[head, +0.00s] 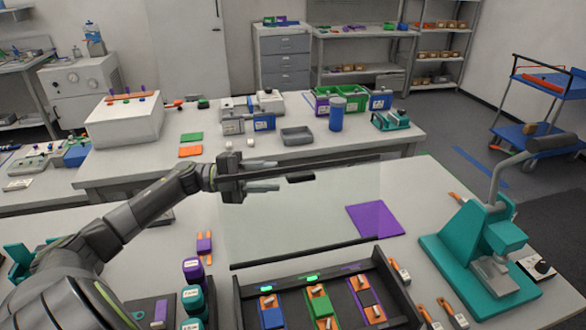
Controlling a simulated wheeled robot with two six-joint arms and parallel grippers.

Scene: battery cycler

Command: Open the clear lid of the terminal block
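The terminal block (240,302) is a dark tray at the bottom centre, holding blue, green and purple modules with orange parts. Its clear lid (290,220) is a see-through panel raised from the tray, with a dark bar along its near edge and another along its far edge. A small black handle (300,178) sits near the far edge. My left gripper (272,175) is at that far edge, its fingers apart, with the dark edge bar passing by them and the handle just beyond the fingertips. Contact cannot be told. My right gripper is out of view.
A purple square (375,218) shows at the lid's right part. A teal press (480,250) stands to the right. Orange-handled tools (452,313) lie right of the tray, and purple and teal bottles (194,285) stand left of it. A second table (350,146) is behind.

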